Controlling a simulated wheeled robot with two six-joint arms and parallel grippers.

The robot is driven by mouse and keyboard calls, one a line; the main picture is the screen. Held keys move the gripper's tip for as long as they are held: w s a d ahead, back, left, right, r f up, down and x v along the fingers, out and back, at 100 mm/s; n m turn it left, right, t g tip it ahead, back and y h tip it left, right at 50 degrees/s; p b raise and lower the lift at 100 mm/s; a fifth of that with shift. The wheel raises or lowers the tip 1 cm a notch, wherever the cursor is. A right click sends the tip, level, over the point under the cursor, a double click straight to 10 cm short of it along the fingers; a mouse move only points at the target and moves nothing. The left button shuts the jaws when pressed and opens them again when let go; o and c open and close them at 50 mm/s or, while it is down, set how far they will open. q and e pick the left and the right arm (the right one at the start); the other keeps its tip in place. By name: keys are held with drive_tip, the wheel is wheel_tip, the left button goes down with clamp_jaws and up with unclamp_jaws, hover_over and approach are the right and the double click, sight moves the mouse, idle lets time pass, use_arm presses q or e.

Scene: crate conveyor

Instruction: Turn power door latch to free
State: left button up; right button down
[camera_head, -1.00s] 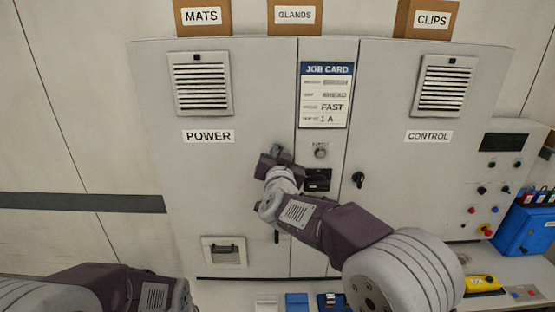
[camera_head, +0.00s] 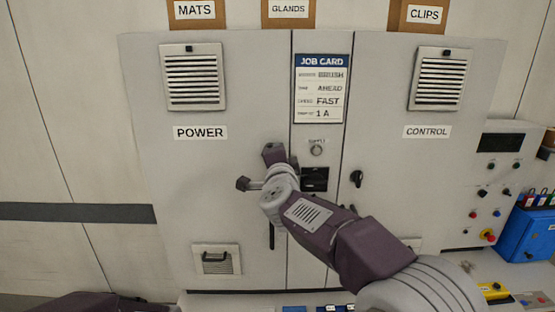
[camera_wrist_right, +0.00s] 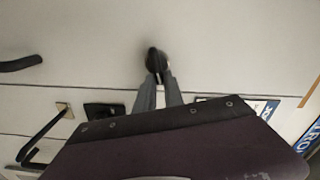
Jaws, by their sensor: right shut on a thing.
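The power door latch shows in the right wrist view as a small black knob (camera_wrist_right: 155,61) on the grey door, between my fingertips. My right gripper (camera_wrist_right: 156,78) is shut on it, with a grey finger on each side. In the head view my right gripper (camera_head: 258,181) is at the right edge of the power door (camera_head: 200,185), under and right of the POWER label (camera_head: 200,132). There it hides the latch, and the latch's angle is hard to tell. Only a dark link of my left arm shows at the bottom left; its gripper is out of view.
The control door's black latch (camera_head: 357,178) is to the right of my right gripper. A supply knob (camera_head: 316,149) and a dark panel (camera_head: 314,179) sit close between the doors. A long black handle (camera_head: 271,235) is below the gripper. A control console (camera_head: 480,210) stands right.

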drive_tip(key=shift+f+m+b, duration=0.35)
drive_tip(key=shift+m+b, duration=0.3)
drive_tip(key=shift+m, duration=0.95)
drive_tip(key=c, duration=1.4)
unclamp_jaws()
drive_tip(key=shift+c, duration=0.2)
drive_tip(key=shift+d, duration=0.1)
drive_tip(key=s+b, duration=0.2)
drive_tip(key=s, duration=0.7)
